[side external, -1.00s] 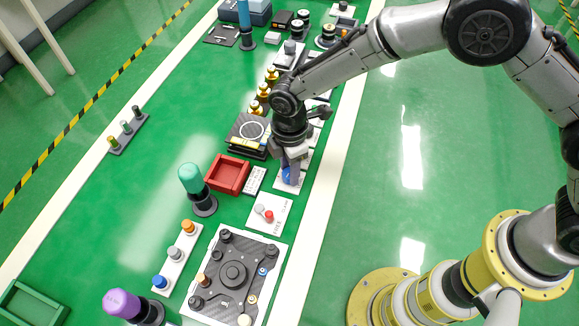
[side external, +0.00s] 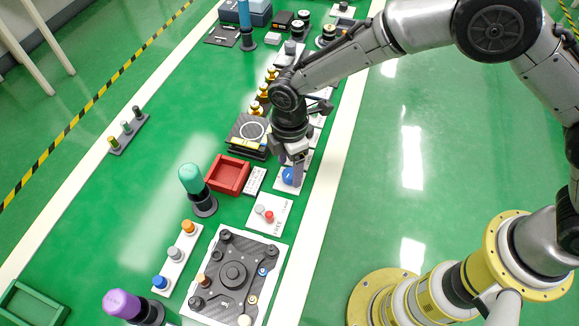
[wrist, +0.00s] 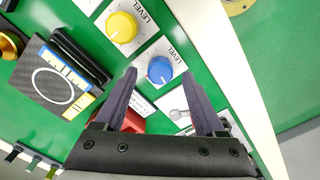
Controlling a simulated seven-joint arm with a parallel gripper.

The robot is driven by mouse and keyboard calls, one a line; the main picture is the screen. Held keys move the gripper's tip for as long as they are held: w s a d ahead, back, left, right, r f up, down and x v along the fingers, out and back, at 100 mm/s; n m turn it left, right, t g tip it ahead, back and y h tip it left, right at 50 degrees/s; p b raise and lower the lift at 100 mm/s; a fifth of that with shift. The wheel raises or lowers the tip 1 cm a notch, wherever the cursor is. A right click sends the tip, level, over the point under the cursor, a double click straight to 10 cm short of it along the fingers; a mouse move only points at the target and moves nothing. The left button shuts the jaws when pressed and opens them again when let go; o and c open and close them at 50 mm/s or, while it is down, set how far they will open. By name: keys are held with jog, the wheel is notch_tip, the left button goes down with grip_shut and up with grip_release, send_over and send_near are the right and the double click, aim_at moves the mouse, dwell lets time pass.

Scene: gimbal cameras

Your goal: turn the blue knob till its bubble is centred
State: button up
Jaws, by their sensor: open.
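The blue knob (side external: 288,175) sits on a white plate, which also shows in the wrist view around the blue knob (wrist: 160,70) with the word LEVEL beside it. The knob has a pale pointer mark on its top. My gripper (side external: 296,168) is open and empty, just above the knob. In the wrist view my gripper's fingers (wrist: 159,76) stand apart to the left and right of the knob, with visible space on both sides. I cannot make out the knob's bubble in either view.
A yellow knob (wrist: 121,27) on a similar LEVEL plate is beside the blue one. A black device with a ring (side external: 252,130), a red tray (side external: 228,175) and a white plate with a red button (side external: 269,215) are near. Open green floor lies to the right.

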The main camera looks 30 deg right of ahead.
aim_at(290, 172)
notch_tip(290, 172, up, 13)
jog(key=shift+f, duration=0.15)
dwell(0.5)
jog(key=s+d+r+m+t+y, duration=0.1)
jog(key=d+r+m+t, duration=0.15)
jog(key=d+r, duration=0.65)
jog(key=s+d+r+m+t, duration=0.1)
jog(key=s+d+r+m, duration=0.15)
jog(key=d+r, duration=0.7)
jog(key=s+d+r+m+t, duration=0.1)
jog(key=s+d+m+t, duration=0.1)
jog(key=s+d+m, duration=0.65)
jog(key=s+d+f+m+h, duration=0.1)
jog(key=s+d+f+m, duration=0.2)
jog(key=s+f, duration=0.4)
jog(key=s+m, duration=0.1)
jog(key=s, duration=0.3)
jog(key=shift+f+m, duration=0.15)
jog(key=shift+m, duration=0.2)
